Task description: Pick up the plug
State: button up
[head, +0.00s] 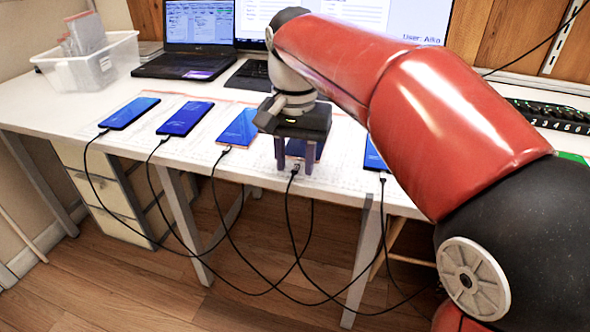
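Several phones lie in a row along the white desk, each with a dark cable at its front edge. My gripper (295,168) points down over the fourth phone (304,148) from the left, which it partly covers. Its two fingers are apart. The plug (295,169) of that phone's cable shows between the fingertips, with a gap on both sides. Whether the fingertips are level with the plug is hard to tell. Other plugs sit at the first phone (130,113), the second phone (185,118), the third phone (240,128) and the rightmost phone (373,154).
The cables hang over the desk's front edge (200,165) and loop toward the floor. A laptop (195,62), a monitor (340,18) and a clear bin (88,68) stand at the back. A numbered black strip (553,118) lies at the right.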

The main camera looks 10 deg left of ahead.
jog(key=shift+f, duration=0.2)
dwell(0.4)
jog(key=shift+c, duration=0.3)
grip_shut()
